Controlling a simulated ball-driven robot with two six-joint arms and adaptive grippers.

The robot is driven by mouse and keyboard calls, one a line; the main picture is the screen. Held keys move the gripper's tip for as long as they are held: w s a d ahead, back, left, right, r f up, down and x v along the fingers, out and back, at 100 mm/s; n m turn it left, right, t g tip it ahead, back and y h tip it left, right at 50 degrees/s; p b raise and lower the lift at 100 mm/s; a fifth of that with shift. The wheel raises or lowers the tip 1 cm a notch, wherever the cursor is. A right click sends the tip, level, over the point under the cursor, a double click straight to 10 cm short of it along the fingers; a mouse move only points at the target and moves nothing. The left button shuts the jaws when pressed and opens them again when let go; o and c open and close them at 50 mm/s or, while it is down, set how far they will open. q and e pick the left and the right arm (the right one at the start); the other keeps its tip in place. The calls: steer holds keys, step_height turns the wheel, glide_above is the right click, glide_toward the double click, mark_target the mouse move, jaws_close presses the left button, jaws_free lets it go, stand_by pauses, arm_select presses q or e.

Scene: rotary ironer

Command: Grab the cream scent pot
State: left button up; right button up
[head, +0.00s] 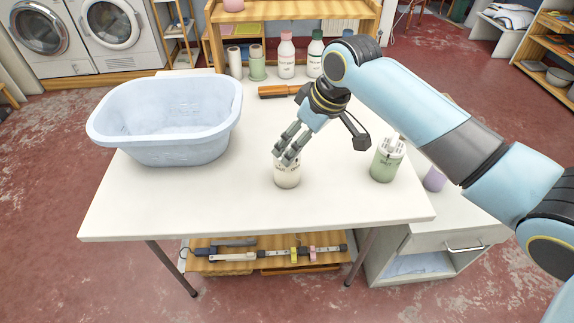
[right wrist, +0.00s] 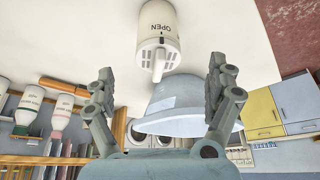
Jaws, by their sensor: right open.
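The cream scent pot (head: 287,177) stands upright near the front middle of the white table. My right gripper (head: 284,156) comes down over its top and hides part of it in the head view. In the right wrist view the pot (right wrist: 158,30) appears upside down, with "OPEN" on its side and its spout end toward me. There the open fingers of my right gripper (right wrist: 160,68) are spread to either side of the spout end, with most of the pot's body beyond them. I see no contact. My left gripper is not in view.
A pale blue tub (head: 165,150) stands on the table at left. A green pot (head: 386,165) stands to the right of the cream one. Bottles (head: 286,58) and an orange-brown item (head: 279,91) are at the back. The front-left tabletop (head: 180,205) is clear.

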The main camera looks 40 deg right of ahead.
steer(key=x, duration=0.4)
steer(key=shift+b+x, duration=0.45)
steer(key=shift+x, duration=2.4)
steer(key=shift+w+d+r, duration=0.1)
steer(key=shift+w+d, duration=0.05)
steer(key=shift+c, duration=0.5)
steer(key=c, duration=1.2)
